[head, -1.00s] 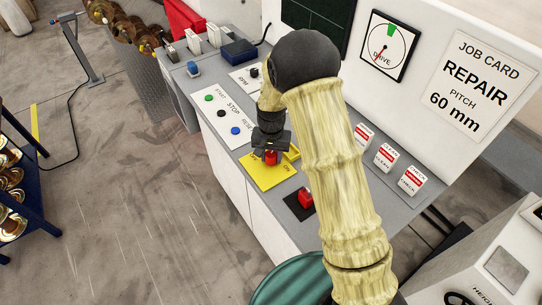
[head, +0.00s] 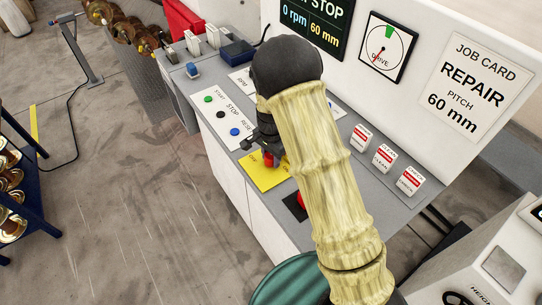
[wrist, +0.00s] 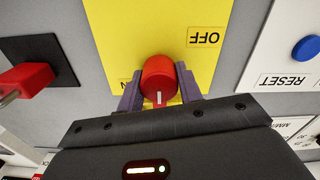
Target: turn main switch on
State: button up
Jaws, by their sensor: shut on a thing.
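The main switch is a red rotary knob (wrist: 158,72) on a yellow plate (wrist: 150,22); the knob also shows in the head view (head: 268,159), partly behind my gripper. My gripper (wrist: 158,86) is shut on the knob, one finger on each side. The knob's white mark points toward the bottom of the wrist view. The OFF label (wrist: 204,36) is clear above right of the knob. Another label at the lower left is mostly hidden by a finger. The display (head: 316,25) is lit and reads STOP, 0 rpm, 60 mm; its top is cut off.
A red handle (wrist: 27,80) on a black plate stands beside the yellow plate. A white panel with START, STOP and RESET buttons (head: 222,116) is on the other side. Check blocks (head: 384,157) stand along the console's back. A job card (head: 475,82) reads REPAIR, pitch 60 mm.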

jog(key=shift+a+r, duration=0.1)
jog(key=o, duration=1)
notch_tip(320, 180, up, 17)
jog(key=b, duration=0.2)
jog(key=shift+r+b, duration=0.2)
jog(key=shift+b, duration=0.15)
jog(key=s+d+f+n+t, duration=0.1)
jog(key=s+d+n, duration=0.2)
jog(key=s+d, duration=0.2)
jog(key=s+d+f+n, duration=0.2)
jog(key=s+d+n, duration=0.1)
jog(key=s+d, duration=0.2)
jog(key=s+d+f+n+t, duration=0.1)
jog(key=s+d+n, duration=0.1)
jog(key=s+d, duration=0.3)
jog(key=shift+s+f+n+t, duration=0.1)
jog(key=shift+s+n+t, duration=0.1)
jog(key=shift+s, duration=0.65)
jog(key=shift+s+f+n+t, duration=0.1)
jog(key=shift+s+n, duration=0.1)
jog(key=shift+s, duration=0.65)
